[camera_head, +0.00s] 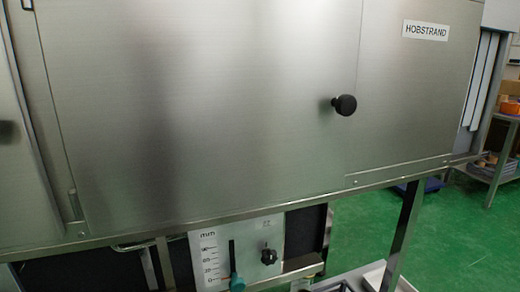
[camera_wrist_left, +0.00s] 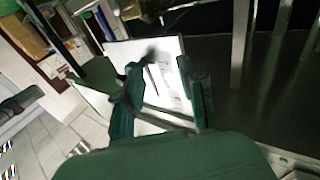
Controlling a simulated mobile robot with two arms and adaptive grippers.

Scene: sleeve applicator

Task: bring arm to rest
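My left gripper (camera_wrist_left: 165,78) shows in the left wrist view as a dark green body with two fingers. The fingers stand apart with nothing seen held between them. A white panel (camera_wrist_left: 115,52) lies beyond the fingertips; a blurred dark knob shows in front of it. In the head view, a white panel (camera_head: 208,242) with an mm scale sits below the cabinet. A dark upright piece with a teal lower end (camera_head: 236,282) stands in front of it; I cannot tell whether this is part of my gripper. My right gripper is in neither view.
A steel cabinet (camera_head: 240,110) labelled HOBSTRAND fills much of the head view, with a black round knob (camera_head: 345,105). A black star knob (camera_head: 268,256) is on the scale panel. A steel leg (camera_head: 402,235) stands at right. Green floor (camera_head: 450,235) is open beyond, near a shelf cart (camera_head: 495,172).

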